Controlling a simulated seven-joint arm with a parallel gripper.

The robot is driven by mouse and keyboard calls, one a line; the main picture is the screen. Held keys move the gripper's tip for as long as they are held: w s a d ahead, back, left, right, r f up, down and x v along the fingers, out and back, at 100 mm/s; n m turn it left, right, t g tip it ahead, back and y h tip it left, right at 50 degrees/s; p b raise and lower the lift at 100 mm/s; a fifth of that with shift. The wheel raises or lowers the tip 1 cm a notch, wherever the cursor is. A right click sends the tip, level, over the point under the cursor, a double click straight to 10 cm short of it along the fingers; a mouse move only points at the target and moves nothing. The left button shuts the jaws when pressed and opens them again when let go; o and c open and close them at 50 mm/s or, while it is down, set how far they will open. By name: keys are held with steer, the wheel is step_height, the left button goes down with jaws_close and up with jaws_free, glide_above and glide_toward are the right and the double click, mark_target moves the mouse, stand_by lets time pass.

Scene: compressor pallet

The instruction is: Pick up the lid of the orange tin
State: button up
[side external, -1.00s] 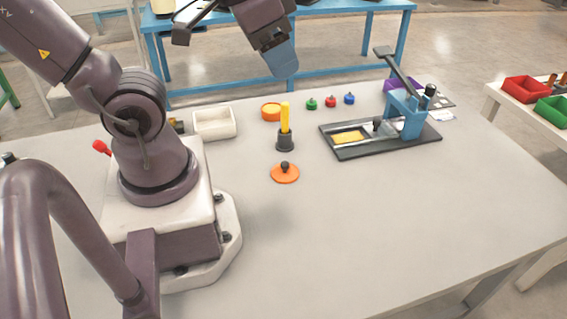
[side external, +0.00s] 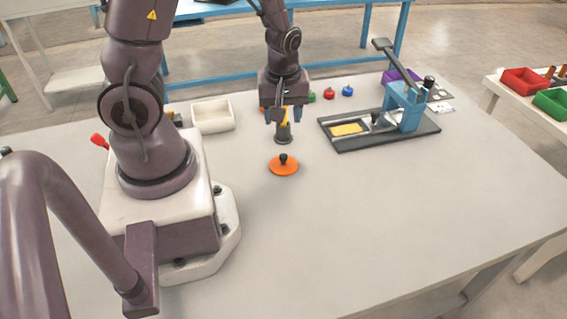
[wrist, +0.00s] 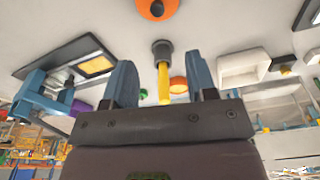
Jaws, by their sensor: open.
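The orange lid (side external: 284,168) lies flat on the table, with a black knob on top. It also shows at the top edge of the wrist view (wrist: 146,10), partly cut off. My gripper (side external: 284,117) is open, its blue fingers pointing down, above and behind the lid and apart from it. The orange tin (wrist: 178,84) shows between the fingers in the wrist view, beyond the yellow stick; in the side view it is mostly hidden behind my gripper.
A yellow stick stands in a dark holder (side external: 283,133), directly behind the lid and close to my fingers. A black-based blue press (side external: 405,108) stands right. A white tray (side external: 213,117) is back left. Small green, red and blue pieces (side external: 347,91) stand behind. The table front is clear.

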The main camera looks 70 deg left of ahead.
glide_above(284, 156)
steer(key=f, duration=0.7)
steer(key=shift+s+a, duration=0.1)
steer(key=shift+s, duration=0.1)
steer(key=shift+w+f, duration=0.15)
steer(key=shift+f, duration=2.5)
jaws_close()
